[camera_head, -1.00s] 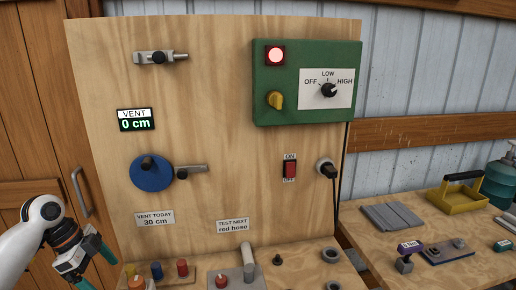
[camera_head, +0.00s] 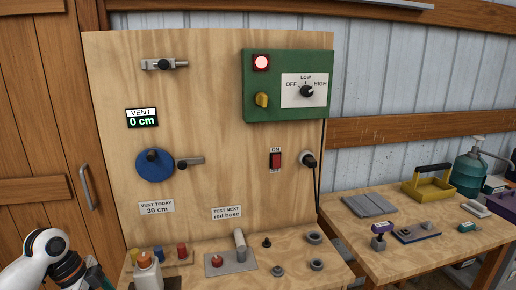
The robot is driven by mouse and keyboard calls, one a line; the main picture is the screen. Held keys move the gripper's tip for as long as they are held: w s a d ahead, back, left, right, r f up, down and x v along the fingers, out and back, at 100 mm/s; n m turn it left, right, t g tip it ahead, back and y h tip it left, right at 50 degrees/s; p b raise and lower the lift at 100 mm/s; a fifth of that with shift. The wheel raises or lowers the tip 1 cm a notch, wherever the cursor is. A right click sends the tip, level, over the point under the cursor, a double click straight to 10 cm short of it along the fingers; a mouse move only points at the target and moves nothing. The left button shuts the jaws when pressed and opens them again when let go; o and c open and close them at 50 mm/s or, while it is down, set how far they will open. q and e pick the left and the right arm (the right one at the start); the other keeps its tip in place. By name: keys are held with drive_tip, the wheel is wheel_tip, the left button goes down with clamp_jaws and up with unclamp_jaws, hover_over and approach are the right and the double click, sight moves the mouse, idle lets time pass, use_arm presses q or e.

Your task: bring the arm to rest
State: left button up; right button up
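My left arm comes in at the bottom left corner of the head view. Part of my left gripper (camera_head: 94,276) shows at the lower edge, left of the bench; its fingertips are mostly cut off, so I cannot tell whether it is open. It appears apart from the plywood panel (camera_head: 220,120). My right gripper is not in view.
A bottle (camera_head: 147,272) and several coloured pegs stand on the bench ledge near my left gripper. The panel carries a green control box (camera_head: 287,85), a blue wheel (camera_head: 153,170) and a red switch (camera_head: 276,160). A side table (camera_head: 350,235) stands right.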

use_arm(q)
drive_tip(key=s+d+f+n+y, duration=0.1)
drive_tip(key=s+d+f+n, duration=0.3)
drive_tip(key=s+d+f, duration=0.8)
drive_tip(key=s+d+n+t+y, duration=0.2)
drive_tip(key=s+n+t+y, duration=0.1)
drive_tip(key=s+n, duration=0.8)
wheel_tip(320, 180, down, 25)
drive_tip(key=s+m+g, duration=0.2)
drive_tip(key=s+m, duration=0.1)
drive_tip(key=s+a+f, duration=0.2)
drive_tip(key=s+f, duration=1.4)
drive_tip(key=f, duration=0.1)
drive_tip(key=shift+s+a+f+g, duration=0.25)
drive_tip(key=shift+s+f+g, duration=0.05)
drive_tip(key=shift+s+g, duration=0.1)
